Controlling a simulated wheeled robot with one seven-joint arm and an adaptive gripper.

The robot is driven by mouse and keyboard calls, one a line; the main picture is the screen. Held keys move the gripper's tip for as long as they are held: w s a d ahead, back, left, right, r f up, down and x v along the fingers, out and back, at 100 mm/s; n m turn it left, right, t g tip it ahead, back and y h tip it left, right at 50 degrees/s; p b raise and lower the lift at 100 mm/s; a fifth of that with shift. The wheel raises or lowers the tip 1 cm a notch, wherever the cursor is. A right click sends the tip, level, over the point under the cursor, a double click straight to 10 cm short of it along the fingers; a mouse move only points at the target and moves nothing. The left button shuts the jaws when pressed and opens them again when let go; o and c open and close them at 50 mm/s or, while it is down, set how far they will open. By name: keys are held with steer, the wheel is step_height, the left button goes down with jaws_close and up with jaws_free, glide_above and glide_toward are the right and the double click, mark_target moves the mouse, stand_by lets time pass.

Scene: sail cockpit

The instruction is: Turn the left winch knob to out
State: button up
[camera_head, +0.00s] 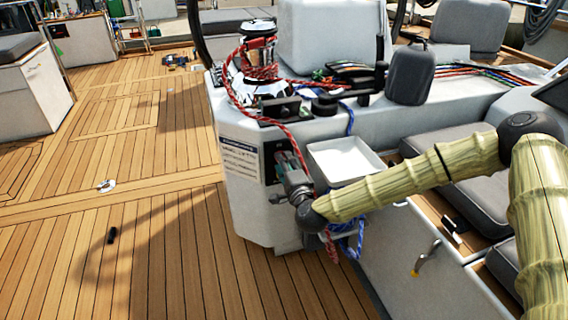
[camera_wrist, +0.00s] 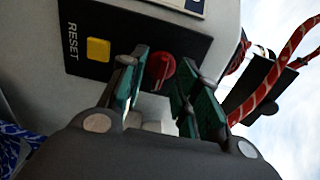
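The red winch knob (camera_wrist: 161,72) sits on a black panel (camera_wrist: 100,28) in the wrist view. A yellow button (camera_wrist: 98,49) labelled RESET is to its left on the same panel. My gripper (camera_wrist: 163,80) is open, with its green-padded fingers on either side of the knob. I cannot tell whether either finger touches it. In the head view my gripper (camera_head: 282,163) is at the dark panel (camera_head: 270,158) on the white console's side, and the knob is hidden there.
A winch (camera_head: 258,45) wrapped in red rope stands on the console, and red rope (camera_wrist: 265,85) hangs close to the gripper's right. A white open tray (camera_head: 345,160) is beside my arm. Blue rope (camera_head: 350,240) hangs below. The wooden deck (camera_head: 120,200) at left is mostly clear.

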steer(key=v, duration=1.1)
steer(key=shift+s, duration=0.15)
steer(key=s+f+n+g, duration=0.8)
steer(key=s+f+g, duration=0.2)
steer(key=s+f, duration=1.2)
steer(key=s+d+f+n+g+h, duration=0.3)
steer(key=s+d+f, duration=0.2)
steer(key=s+d, duration=0.4)
steer(key=s+d+f+n+g+h, duration=0.25)
steer(key=s+d+f+g, duration=0.2)
steer(key=s+d, duration=0.35)
step_height(320, 180, up, 26)
steer(key=s+d+p, duration=0.1)
steer(key=d+p, duration=0.1)
steer(key=p, duration=2.4)
steer(key=shift+n+p, duration=0.35)
steer(key=shift+p, duration=0.05)
